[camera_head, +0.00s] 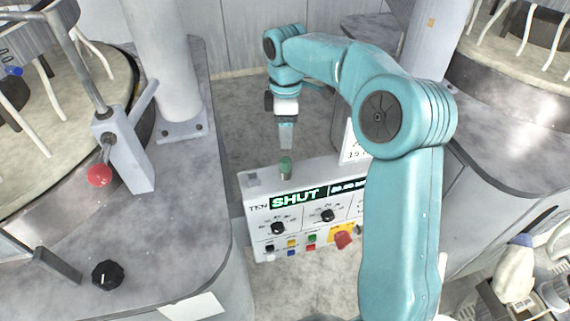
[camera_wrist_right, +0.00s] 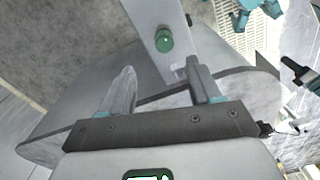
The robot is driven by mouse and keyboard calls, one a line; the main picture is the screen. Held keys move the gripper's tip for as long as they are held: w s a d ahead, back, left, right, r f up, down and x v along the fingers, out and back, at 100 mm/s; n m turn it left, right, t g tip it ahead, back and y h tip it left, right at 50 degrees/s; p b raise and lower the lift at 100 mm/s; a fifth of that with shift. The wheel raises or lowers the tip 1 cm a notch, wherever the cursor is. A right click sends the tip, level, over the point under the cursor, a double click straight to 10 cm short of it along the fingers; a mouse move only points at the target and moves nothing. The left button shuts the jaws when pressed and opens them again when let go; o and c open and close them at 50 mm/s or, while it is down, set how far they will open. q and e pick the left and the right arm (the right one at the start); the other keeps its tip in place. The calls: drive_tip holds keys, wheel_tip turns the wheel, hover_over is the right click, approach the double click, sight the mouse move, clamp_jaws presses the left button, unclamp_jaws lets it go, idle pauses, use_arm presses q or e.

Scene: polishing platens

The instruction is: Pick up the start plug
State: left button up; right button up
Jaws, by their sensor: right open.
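The start plug appears to be the small green knob (camera_head: 285,166) on the top of the control box (camera_head: 258,212). In the right wrist view the green plug (camera_wrist_right: 164,40) shows beyond the fingertips, on the box's pale top. My right gripper (camera_head: 286,147) hangs just above the plug in the head view, fingers pointing down. In the wrist view my right gripper (camera_wrist_right: 160,70) is open, its two fingers apart with nothing between them. The plug lies roughly in line with the gap and clear of the fingers. My left gripper is not in view.
A red ball-ended lever (camera_head: 99,175) and a black knob (camera_head: 108,275) stand at left. My right arm hides the box's right part.

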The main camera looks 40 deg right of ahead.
hover_over(286, 160)
drive_tip(key=w, duration=0.1)
wheel_tip(286, 160, down, 4)
drive_tip(key=shift+a+f, duration=0.1)
drive_tip(key=shift+w+f, duration=0.1)
drive_tip(key=shift+f, duration=0.15)
drive_tip(key=shift+s+d+f+p, duration=0.25)
drive_tip(key=shift+s+f+p, duration=0.45)
drive_tip(key=shift+f, duration=0.3)
drive_tip(key=f, duration=0.3)
drive_tip(key=shift+w+a, duration=0.2)
drive_tip(key=shift+w, duration=0.15)
drive_tip(key=shift+s+d, duration=0.1)
drive_tip(key=shift+s, duration=0.05)
drive_tip(key=shift+s+r, duration=0.1)
drive_tip(key=shift+s, duration=0.1)
drive_tip(key=c, duration=0.9)
drive_tip(key=shift+w, duration=0.1)
drive_tip(key=shift+c, duration=1.2)
